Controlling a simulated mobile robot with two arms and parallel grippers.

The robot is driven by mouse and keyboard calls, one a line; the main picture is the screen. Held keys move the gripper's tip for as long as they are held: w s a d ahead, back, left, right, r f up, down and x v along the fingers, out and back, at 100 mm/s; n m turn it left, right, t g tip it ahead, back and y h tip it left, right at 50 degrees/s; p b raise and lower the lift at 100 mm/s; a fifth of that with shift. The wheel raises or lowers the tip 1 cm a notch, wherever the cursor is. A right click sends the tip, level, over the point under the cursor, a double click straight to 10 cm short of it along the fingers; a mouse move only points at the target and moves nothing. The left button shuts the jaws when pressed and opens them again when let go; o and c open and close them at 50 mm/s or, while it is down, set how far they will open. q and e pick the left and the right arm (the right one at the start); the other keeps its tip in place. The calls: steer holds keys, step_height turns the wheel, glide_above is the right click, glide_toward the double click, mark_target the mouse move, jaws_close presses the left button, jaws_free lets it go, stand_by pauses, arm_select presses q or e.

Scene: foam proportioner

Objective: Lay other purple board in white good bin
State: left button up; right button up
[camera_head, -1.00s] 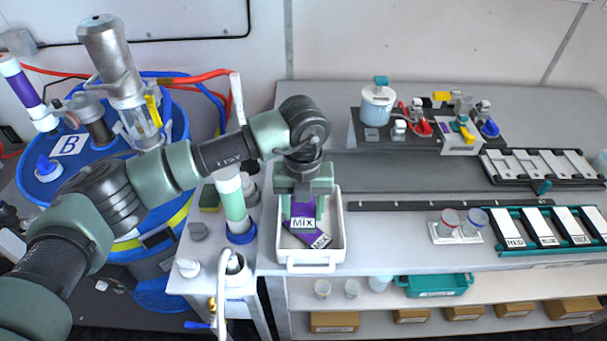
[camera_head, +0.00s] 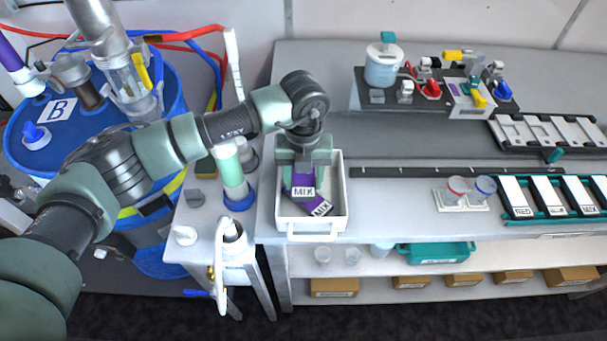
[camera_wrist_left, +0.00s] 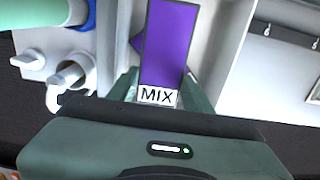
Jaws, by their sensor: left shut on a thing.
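My left gripper (camera_head: 303,163) is shut on a purple board (camera_head: 304,177) with a white MIX label. It holds this board over the inside of the white bin (camera_head: 343,195). The held board also shows in the left wrist view (camera_wrist_left: 168,45), with its label end between the fingers. A second purple board (camera_head: 322,208) with a label lies askew in the bin, partly hidden under the held one. I cannot tell whether the two boards touch. My right gripper is not in view.
A green-and-white cylinder (camera_head: 232,172) with a blue base stands close left of the bin, beside a white pipe fitting (camera_head: 232,235). A blue drum (camera_head: 60,150) is further left. Right of the bin are a dark rail (camera_head: 440,172), two cups and a teal rack (camera_head: 530,213).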

mark_target(303, 184)
arm_select(q)
steer(key=o, duration=1.4)
steer(key=shift+c, duration=0.2)
steer(key=shift+o, duration=0.5)
step_height(303, 184, up, 7)
steer(key=b, duration=0.2)
steer(key=shift+f+b, duration=0.1)
steer(key=shift+b, duration=0.2)
steer(key=shift+r, duration=0.55)
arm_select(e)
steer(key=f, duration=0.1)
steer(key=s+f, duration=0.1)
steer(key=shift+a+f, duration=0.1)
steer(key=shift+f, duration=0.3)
arm_select(q)
steer(key=shift+s+f, duration=0.1)
